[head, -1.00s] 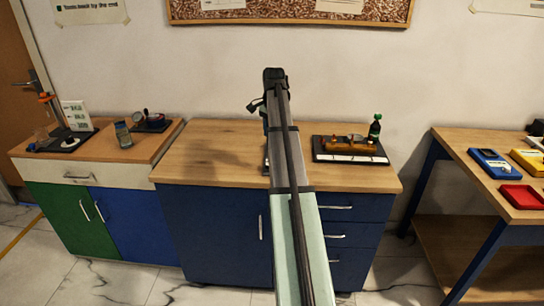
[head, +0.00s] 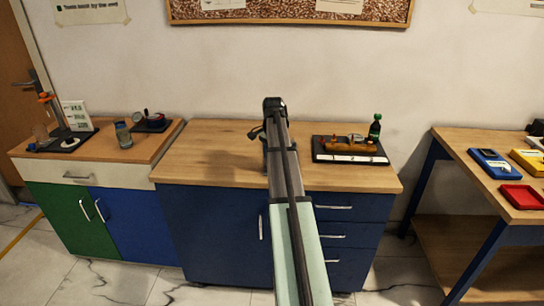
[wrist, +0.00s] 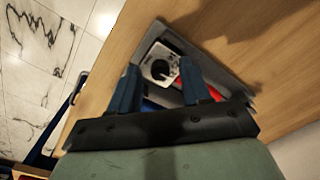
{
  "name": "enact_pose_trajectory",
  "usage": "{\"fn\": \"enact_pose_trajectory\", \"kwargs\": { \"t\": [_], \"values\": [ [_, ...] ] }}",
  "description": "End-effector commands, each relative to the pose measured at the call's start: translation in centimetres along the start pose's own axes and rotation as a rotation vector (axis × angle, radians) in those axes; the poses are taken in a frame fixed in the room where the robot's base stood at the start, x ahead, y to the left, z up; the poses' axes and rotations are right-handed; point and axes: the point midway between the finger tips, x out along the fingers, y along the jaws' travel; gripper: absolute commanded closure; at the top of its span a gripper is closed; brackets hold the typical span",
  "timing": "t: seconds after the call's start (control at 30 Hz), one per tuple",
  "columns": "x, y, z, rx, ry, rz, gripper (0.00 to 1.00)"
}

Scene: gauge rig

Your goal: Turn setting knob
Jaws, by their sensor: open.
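The setting knob (wrist: 160,69) is a dark round knob on a light plate with markings, set on a dark grey base (wrist: 213,68) with red and blue parts partly hidden by my gripper. In the wrist view my gripper (wrist: 159,66) is open, with its two blue fingers on either side of the knob in the picture. I cannot tell whether they touch it or are still above it. In the head view my own arm covers the knob and most of the gripper.
The wooden bench top (head: 215,150) is mostly clear. A glass jar (head: 123,135) stands on the left cabinet. A side table (head: 470,150) at right holds a blue meter (head: 490,163).

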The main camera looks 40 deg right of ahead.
Motion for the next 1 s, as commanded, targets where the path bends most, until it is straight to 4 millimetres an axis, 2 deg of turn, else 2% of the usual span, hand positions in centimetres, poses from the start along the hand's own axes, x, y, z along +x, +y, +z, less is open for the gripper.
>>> {"fn": "enact_pose_trajectory", "kwargs": {
  "t": [0.1,0.57,1.0],
  "values": [
    [-0.02,0.0,-0.01,0.0,0.0,0.0,0.54],
    [-0.03,0.0,0.0,0.0,0.0,0.0,0.98],
    [-0.03,0.0,-0.01,-0.053,-0.002,0.0,1.0]
  ]
}}
